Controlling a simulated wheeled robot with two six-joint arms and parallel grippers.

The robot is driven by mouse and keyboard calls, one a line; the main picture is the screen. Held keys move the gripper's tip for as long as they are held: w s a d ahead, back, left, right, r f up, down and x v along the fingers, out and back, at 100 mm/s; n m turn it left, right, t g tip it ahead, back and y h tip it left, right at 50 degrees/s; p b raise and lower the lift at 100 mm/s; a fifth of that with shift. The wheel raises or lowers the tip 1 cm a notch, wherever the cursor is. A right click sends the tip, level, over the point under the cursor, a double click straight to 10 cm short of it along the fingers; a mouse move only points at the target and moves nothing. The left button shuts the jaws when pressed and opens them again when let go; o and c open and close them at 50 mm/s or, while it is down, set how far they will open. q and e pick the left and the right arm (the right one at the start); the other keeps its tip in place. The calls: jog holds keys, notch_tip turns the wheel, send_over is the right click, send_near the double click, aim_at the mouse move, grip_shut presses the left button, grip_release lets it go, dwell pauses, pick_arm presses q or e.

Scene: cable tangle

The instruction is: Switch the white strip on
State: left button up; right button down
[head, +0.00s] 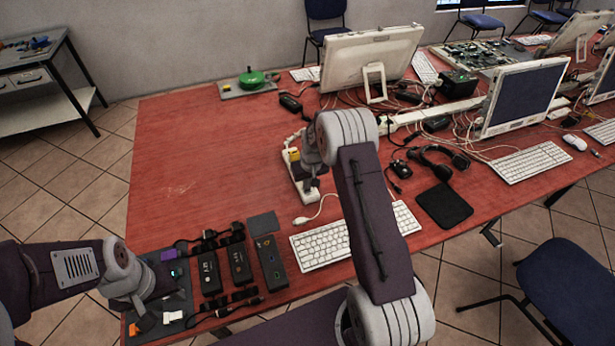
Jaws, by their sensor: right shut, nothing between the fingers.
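The white strip (289,166) lies on the red table near its middle, running away from me, with a yellow plug or block (293,154) on it. My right gripper (309,192) points down over the near end of the strip, with its fingers shut and empty. The gripper and wrist cover part of the strip, so its switch cannot be made out and I cannot tell whether the fingers touch it. My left gripper (143,304) hangs low over a dark mat at the table's near left corner; its finger opening is too unclear to tell.
Black adapters (240,262) and a black box (271,262) lie near the front edge. A white keyboard (320,246) is partly behind my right arm. Cables and monitors (370,58) crowd the back right. The left middle of the table is clear.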

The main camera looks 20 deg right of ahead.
aim_at(308, 192)
jog(key=shift+f, duration=0.15)
jog(key=shift+s+f, duration=0.15)
jog(key=shift+f, duration=0.15)
jog(key=shift+s+r, duration=0.1)
jog(key=shift+r, duration=0.1)
jog(key=shift+w+r, duration=0.1)
jog(key=shift+w, duration=0.75)
jog(key=shift+r, duration=0.1)
jog(key=p+v, duration=0.2)
jog(key=v, duration=0.1)
jog(key=p+v, duration=0.1)
jog(key=p, duration=0.1)
jog(key=shift+w+r, duration=0.3)
jog(key=shift+r, duration=0.15)
jog(key=s+r+b, duration=0.1)
jog(key=s+r, duration=0.4)
jog(key=r, duration=0.2)
jog(key=shift+s+r+b, duration=0.25)
jog(key=shift+r+b, duration=0.05)
